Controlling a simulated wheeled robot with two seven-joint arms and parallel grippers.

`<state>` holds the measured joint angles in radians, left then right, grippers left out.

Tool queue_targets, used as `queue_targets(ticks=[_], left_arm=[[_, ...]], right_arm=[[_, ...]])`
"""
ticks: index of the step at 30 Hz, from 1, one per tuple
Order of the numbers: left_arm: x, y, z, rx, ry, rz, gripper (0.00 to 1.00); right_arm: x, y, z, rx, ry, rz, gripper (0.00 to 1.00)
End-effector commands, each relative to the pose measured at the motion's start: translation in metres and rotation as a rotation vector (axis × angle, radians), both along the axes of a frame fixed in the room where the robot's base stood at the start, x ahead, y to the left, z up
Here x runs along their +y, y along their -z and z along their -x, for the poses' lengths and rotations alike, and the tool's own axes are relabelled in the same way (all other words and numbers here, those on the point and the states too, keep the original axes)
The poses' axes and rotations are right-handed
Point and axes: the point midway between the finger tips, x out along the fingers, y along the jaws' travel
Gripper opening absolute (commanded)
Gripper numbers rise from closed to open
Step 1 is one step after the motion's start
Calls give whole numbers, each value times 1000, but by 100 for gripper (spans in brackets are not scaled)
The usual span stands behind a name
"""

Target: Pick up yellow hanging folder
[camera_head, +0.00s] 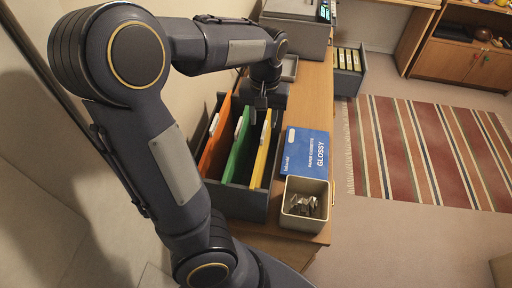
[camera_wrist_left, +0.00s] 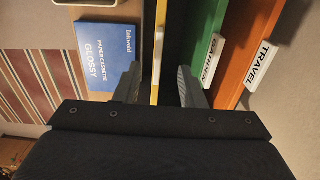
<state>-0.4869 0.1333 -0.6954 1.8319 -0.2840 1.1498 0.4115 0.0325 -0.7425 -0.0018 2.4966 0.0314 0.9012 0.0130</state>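The yellow hanging folder (camera_head: 262,152) hangs in a dark open file drawer (camera_head: 233,203), to the right of the green folder (camera_head: 239,150) and the orange folder (camera_head: 215,140). My left gripper (camera_head: 262,101) is over the far end of the yellow folder. In the left wrist view my left gripper (camera_wrist_left: 160,88) is open, with one finger on each side of the edge of the yellow folder (camera_wrist_left: 159,45). A gap shows between the folder and both fingers. My right gripper is in neither view.
A blue paper box (camera_head: 305,152) lies on the wooden desk right of the drawer. A beige bin (camera_head: 304,184) with crumpled grey contents stands in front of it. A printer (camera_head: 297,28) stands behind. Open floor with a striped rug (camera_head: 430,150) lies right.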

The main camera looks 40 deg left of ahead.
Motion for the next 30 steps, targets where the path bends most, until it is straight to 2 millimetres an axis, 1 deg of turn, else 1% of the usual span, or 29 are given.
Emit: queue_targets(ticks=[1,7,13,17,23,26,30], left_arm=[[0,7,1,5,0,-1,36],[0,30,1,6,-1,0,36],[0,61,0,5,-1,1,36],[0,69,0,2,-1,1,36],[0,69,0,0,0,1,36],[0,69,-1,0,0,2,25],[0,69,-1,0,0,2,6]], right_arm=[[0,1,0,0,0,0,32],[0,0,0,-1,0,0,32],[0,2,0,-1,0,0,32],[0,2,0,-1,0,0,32],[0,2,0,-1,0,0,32],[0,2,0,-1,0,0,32],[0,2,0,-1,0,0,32]])
